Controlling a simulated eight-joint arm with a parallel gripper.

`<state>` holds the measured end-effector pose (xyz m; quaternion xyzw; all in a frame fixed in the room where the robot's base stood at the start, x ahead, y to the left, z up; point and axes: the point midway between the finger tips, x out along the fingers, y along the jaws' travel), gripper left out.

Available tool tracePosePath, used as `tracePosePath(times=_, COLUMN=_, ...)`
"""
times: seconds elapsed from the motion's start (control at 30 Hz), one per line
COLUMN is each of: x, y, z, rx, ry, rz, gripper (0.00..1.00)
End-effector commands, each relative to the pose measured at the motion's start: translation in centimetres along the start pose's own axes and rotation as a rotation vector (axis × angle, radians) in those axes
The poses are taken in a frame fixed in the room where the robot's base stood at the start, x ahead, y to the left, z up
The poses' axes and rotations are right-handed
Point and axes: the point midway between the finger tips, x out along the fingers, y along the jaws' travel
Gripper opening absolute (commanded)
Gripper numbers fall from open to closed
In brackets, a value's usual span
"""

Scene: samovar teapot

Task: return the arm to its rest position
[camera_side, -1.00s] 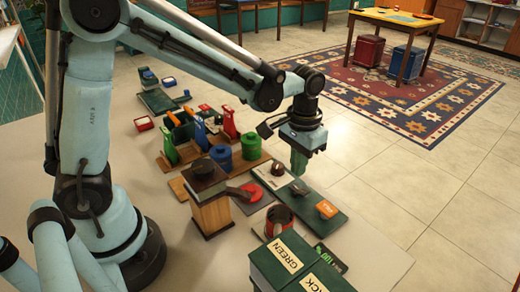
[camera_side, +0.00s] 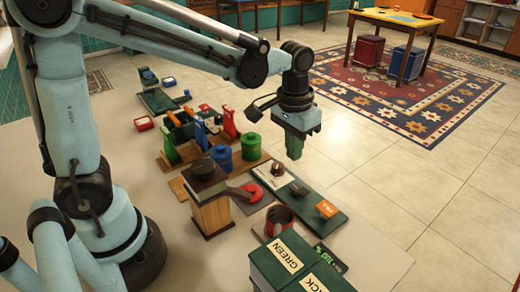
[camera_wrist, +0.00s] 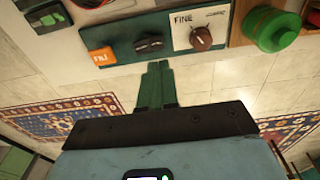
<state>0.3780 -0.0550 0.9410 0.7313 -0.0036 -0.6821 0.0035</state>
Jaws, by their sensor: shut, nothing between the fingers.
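My gripper (camera_side: 294,146) hangs in the air above the far edge of the worktable, its green fingers pointing down. The fingers are shut and hold nothing. In the wrist view my gripper (camera_wrist: 156,72) shows as two green fingers pressed together, pointing towards a dark green panel (camera_wrist: 124,35). The same panel (camera_side: 338,222) lies on the table below my gripper in the side view. The gripper is apart from everything on the table.
On the table (camera_side: 370,258) stand a wooden box with a dark top (camera_side: 211,215), a red can (camera_side: 279,218), a green box labelled GREEN (camera_side: 280,256), a blue canister (camera_side: 222,157) and a green canister (camera_side: 251,146). The air around my gripper is clear.

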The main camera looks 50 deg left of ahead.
Motion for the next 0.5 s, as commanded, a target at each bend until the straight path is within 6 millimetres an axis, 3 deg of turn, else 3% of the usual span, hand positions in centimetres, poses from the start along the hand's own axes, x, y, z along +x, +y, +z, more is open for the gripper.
tracePosePath(times=0.2, x=-2.5, y=-2.0, z=2.8, rx=-0.003, ry=0.162, rz=0.013, gripper=0.00)
tracePosePath(times=0.5, x=-3.9, y=-4.2, z=6.5, rx=-0.001, ry=0.390, rz=0.009, gripper=0.00)
